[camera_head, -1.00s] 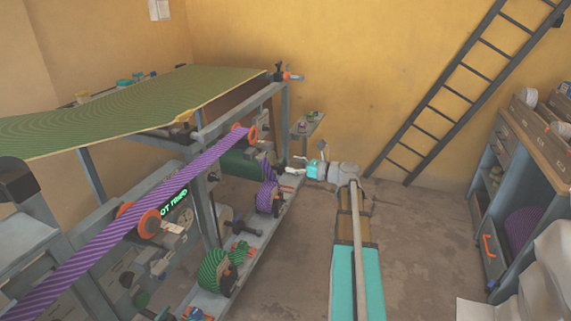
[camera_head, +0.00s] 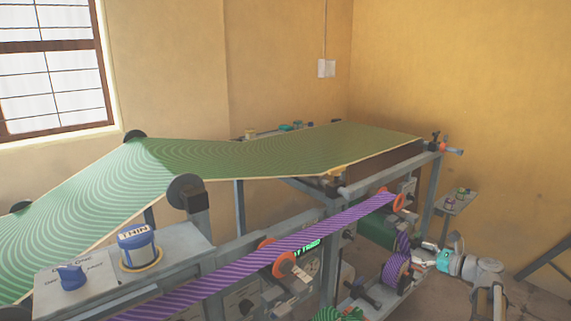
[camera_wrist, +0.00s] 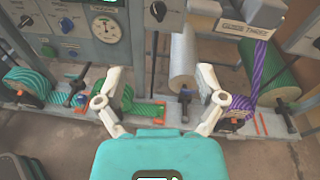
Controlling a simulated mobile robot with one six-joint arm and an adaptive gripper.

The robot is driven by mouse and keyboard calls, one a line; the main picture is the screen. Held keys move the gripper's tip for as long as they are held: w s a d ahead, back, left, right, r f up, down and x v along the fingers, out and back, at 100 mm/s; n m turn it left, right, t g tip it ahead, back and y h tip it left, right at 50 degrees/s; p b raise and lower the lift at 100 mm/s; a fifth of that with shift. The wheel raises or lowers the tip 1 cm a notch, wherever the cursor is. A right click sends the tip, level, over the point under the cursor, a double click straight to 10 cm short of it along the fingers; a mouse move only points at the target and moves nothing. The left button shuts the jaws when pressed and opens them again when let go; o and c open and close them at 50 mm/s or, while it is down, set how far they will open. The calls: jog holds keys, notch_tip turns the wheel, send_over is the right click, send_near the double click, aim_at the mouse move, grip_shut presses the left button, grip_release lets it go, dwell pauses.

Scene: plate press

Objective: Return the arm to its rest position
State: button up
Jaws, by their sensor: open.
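My gripper (camera_wrist: 160,100) is open, its two white fingers spread wide with nothing between them in the wrist view. It hangs over the lower shelf of the machine, which carries several rolls. In the head view my gripper (camera_head: 428,252) is small at the lower right, beside a purple striped roll (camera_head: 396,270). The gripper's fingertips are hard to make out there. My arm bends down from it at the lower right corner.
The press frame (camera_head: 330,240) fills the middle, with a green striped sheet (camera_head: 270,152) on top and a purple striped band (camera_head: 250,262) running across. A small side shelf (camera_head: 456,201) stands behind my gripper.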

jog(key=s+a+f+n+g+h, duration=0.1)
jog(key=s+a+f+n+g, duration=0.1)
jog(key=a+f+n, duration=0.3)
jog(key=s+a+f+n+g+h, duration=0.1)
jog(key=a+n+g, duration=0.15)
jog(key=a, duration=0.35)
jog(key=s+a+f+n+g, duration=0.2)
jog(key=a+f+n+g, duration=0.1)
jog(key=a, duration=0.3)
jog(key=s+a+f+n+g+h, duration=0.2)
jog(key=s+a+f+n+h, duration=0.3)
jog(key=n, duration=0.3)
jog(key=s+a+f+n+g+h, duration=0.2)
jog(key=s+a+n+g+h, duration=0.15)
jog(key=s+n, duration=0.35)
notch_tip(320, 180, up, 21)
jog(key=p, duration=2.1)
jog(key=shift+w+t, duration=0.15)
jog(key=shift+t, duration=0.25)
jog(key=shift+h, duration=0.25)
